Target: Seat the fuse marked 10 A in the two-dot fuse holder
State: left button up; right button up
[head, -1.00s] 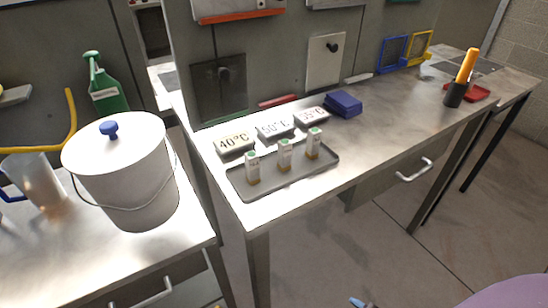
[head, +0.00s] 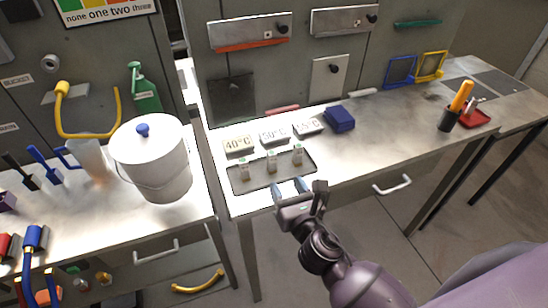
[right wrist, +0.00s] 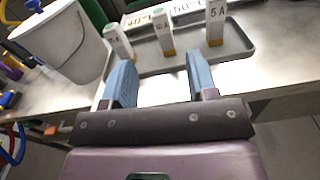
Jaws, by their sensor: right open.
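Three small white fuses with green tops and yellowish lower ends stand upright in a grey tray (head: 240,187) on the bench. The right fuse (right wrist: 215,22) reads 5 A in the right wrist view. The labels of the middle fuse (right wrist: 163,32) and the left fuse (right wrist: 118,42) are too blurred to read surely. My right gripper (head: 291,188) is open and empty, with its blue fingers at the tray's near edge, short of the fuses. Grey wall housings (head: 249,32) (head: 343,20) hang above the bench; I cannot make out a two-dot mark. My left gripper is not in view.
Signs reading 40°C (head: 238,144), 50°C (head: 273,134) and a third (head: 308,127) stand behind the tray. A blue block (head: 340,118) lies right of them. A white bucket (head: 152,160) stands on the left bench.

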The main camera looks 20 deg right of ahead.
aim_at(273, 158)
jog(key=shift+n, duration=0.6)
jog(key=w, duration=0.5)
jog(key=shift+w+a+r, duration=0.2)
jog(key=shift+w+r, duration=0.2)
jog(key=shift+w+d+f, duration=0.15)
jog(key=shift+w, duration=2.55)
jog(key=shift+c, duration=0.4)
grip_shut()
